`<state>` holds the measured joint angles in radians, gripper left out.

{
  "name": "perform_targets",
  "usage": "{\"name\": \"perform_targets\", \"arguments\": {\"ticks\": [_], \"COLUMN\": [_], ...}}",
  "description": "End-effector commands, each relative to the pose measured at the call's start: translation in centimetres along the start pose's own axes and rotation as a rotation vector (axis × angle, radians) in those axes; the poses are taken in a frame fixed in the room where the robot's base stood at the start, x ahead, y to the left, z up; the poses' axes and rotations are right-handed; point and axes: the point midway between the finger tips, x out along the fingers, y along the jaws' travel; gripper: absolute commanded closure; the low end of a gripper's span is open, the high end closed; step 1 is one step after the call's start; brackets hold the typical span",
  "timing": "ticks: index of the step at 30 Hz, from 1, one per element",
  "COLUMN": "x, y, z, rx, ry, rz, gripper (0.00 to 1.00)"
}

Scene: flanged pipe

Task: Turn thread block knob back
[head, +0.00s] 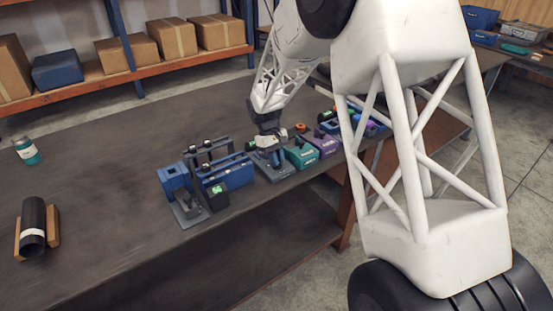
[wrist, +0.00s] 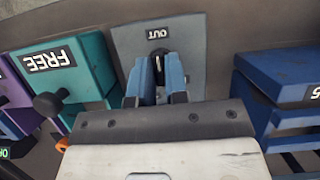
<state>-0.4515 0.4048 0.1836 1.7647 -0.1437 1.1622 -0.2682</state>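My gripper (head: 268,143) points down over a grey plate (head: 279,172) among the fixtures on the bench. In the wrist view its two blue fingers (wrist: 160,72) are close together, with a small dark part in the narrow gap between them. I cannot tell whether they press on it. The grey plate, labelled OUT, lies under the fingertips. A teal block (wrist: 88,72) labelled FREE stands just left of the gripper, with a dark round knob (wrist: 48,104) beside it. The teal block also shows in the head view (head: 302,156). No label names a thread block.
A blue block (wrist: 280,85) stands close on the right in the wrist view. A purple block (head: 326,147) sits beyond the teal one. A blue fixture (head: 228,176) and a black pipe (head: 33,222) are on the bench. The bench's left middle is clear.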

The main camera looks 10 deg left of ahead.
Motion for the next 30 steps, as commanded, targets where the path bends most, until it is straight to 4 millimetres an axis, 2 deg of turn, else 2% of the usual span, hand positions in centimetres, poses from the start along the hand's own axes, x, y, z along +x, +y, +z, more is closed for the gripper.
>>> {"name": "perform_targets", "arguments": {"ticks": [1, 3, 4, 17, 23, 30], "x": [0.3, 0.3, 0.3, -0.4, -2.3, -5.4], "y": [-0.1, -0.1, -0.1, 0.0, 0.0, 0.0], "z": [0.0, 0.0, 0.0, 0.0, 0.0, 0.0], "rx": [-0.001, 0.000, 0.000, 0.001, 0.001, 0.001], "ry": [-0.004, -0.004, -0.004, -0.001, 0.000, -0.001], "rz": [-0.002, -0.002, -0.002, -0.001, -0.001, -0.001], "gripper": [0.73, 0.62, 0.62, 0.62, 0.62, 0.62]}}
